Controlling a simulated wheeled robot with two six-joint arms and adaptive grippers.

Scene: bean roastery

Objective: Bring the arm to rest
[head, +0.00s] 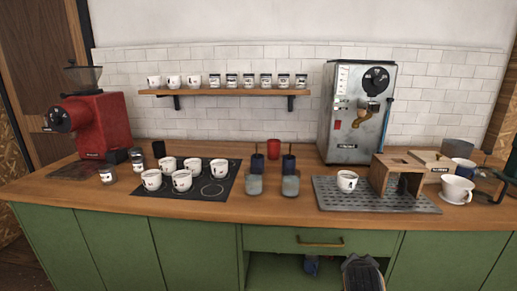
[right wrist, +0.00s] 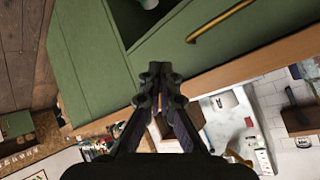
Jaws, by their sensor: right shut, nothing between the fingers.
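My right gripper (right wrist: 160,75) is in the middle of the right wrist view. Its two dark fingers meet at the tips and hold nothing. It hangs in front of the green cabinet, whose front fills the top of that view. In the head view a dark part of my right arm (head: 362,272) rises at the bottom edge, in front of the cabinet and below the counter edge. The fingertips cannot be made out there. My left gripper is not in view.
The wooden counter (head: 225,207) carries a red grinder (head: 100,125), a burner mat with several white cups (head: 182,180), a steel machine (head: 350,125) and a grey drip tray (head: 330,195). A drawer with a brass handle (head: 320,243) sits above an open compartment near my right arm.

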